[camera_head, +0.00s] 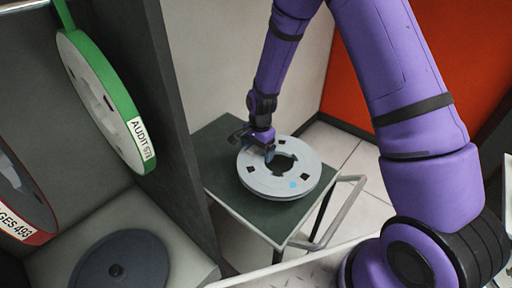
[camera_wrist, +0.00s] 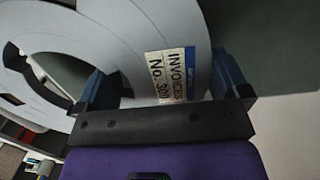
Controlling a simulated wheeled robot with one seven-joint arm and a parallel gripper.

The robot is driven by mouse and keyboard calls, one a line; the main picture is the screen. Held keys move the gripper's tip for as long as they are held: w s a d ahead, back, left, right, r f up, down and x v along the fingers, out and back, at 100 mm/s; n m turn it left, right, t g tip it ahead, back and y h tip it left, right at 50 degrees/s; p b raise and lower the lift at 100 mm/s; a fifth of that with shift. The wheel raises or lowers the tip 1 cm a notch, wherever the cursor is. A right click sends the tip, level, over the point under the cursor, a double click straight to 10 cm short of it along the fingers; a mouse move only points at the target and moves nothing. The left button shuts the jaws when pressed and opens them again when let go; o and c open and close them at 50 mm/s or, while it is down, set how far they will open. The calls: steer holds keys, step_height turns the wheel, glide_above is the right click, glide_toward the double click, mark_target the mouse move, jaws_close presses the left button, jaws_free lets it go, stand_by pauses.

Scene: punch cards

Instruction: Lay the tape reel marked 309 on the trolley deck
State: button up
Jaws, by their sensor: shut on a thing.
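The light grey tape reel (camera_head: 280,186) lies flat over the dark green trolley deck (camera_head: 212,155) in the head view. Its label in the wrist view (camera_wrist: 130,30) reads INVOICES No. 309. My gripper (camera_head: 268,154) is shut on the reel's rim at the far side. In the wrist view my fingers (camera_wrist: 165,88) stand either side of the label. The reel's outline lies mostly within the deck, its near right edge close to the deck's edge. I cannot tell whether its underside touches the deck.
A green-rimmed reel marked AUDIT (camera_head: 105,100) and a red-rimmed reel ending GES 493 (camera_head: 22,200) stand upright at left. A dark disc (camera_head: 120,262) lies on a pale surface below. A dark upright panel (camera_head: 150,90) stands left of the trolley; its rail (camera_head: 335,225) is at right.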

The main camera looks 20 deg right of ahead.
steer(key=shift+w+f, duration=0.1)
steer(key=shift+f, duration=2.65)
steer(key=shift+f, duration=0.9)
stand_by(0.4)
steer(key=o, duration=1.5)
steer(key=shift+r, duration=4.5)
